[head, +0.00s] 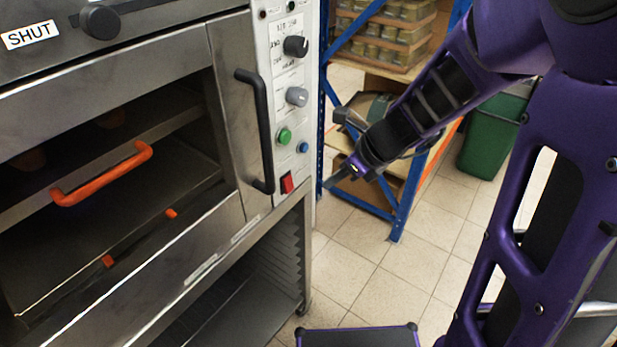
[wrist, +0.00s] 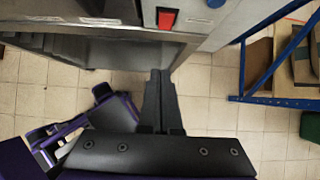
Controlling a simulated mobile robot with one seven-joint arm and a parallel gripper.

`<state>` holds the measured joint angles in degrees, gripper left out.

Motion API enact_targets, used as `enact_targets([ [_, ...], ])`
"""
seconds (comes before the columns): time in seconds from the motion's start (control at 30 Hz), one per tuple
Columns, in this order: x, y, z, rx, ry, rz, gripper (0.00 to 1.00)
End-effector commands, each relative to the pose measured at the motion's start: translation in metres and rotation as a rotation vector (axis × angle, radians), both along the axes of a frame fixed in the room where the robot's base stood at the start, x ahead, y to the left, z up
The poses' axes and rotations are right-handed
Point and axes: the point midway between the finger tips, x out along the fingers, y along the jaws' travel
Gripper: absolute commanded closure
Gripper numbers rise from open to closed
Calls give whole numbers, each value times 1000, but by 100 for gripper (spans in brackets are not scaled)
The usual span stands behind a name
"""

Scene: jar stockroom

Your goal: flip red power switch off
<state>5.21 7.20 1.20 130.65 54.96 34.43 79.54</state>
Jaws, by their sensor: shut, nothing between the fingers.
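The red power switch (head: 287,183) sits low on the pale control panel (head: 287,70) at the right side of the oven. It also shows in the wrist view (wrist: 167,18), at the top, beyond my fingertips. My gripper (head: 333,183) is shut and empty, a short way to the right of the switch in the head view. In the wrist view my fingers (wrist: 160,75) are together and point toward the panel's lower edge, apart from the switch. I cannot tell for sure which way the switch is tilted.
Above the switch are a green button (head: 284,136), a blue button (head: 303,147) and knobs. A black door handle (head: 256,130) stands out to the left. A blue-framed shelf (head: 400,205) with jars and a green bin (head: 492,135) stand behind. Tiled floor is clear between.

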Motion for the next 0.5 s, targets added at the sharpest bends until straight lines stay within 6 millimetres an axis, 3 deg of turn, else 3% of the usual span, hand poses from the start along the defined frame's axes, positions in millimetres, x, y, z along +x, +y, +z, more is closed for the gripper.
enact_targets([
  [0.5, 33, 44, -86, 0, 3, 3, 100],
])
